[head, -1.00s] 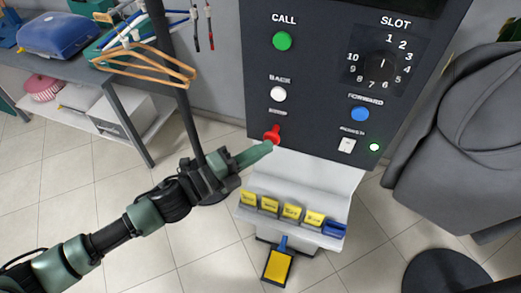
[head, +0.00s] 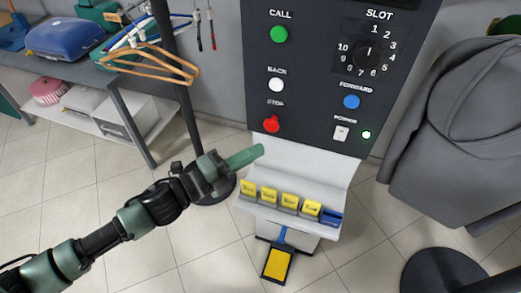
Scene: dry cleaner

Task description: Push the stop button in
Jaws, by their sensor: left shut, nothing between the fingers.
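The red stop button (head: 271,123) sits low on the left of the dark control panel (head: 315,105), under a label reading STOP. I cannot tell how far in it is. My left gripper (head: 260,151) is shut and empty. My right gripper is not in view.
Above the stop button are the white BACK button (head: 276,85) and green CALL button (head: 279,34). The blue FORWARD button (head: 351,102), power switch (head: 341,133) and slot dial (head: 369,51) are to the right. Yellow tags (head: 267,195) stand on the ledge below.

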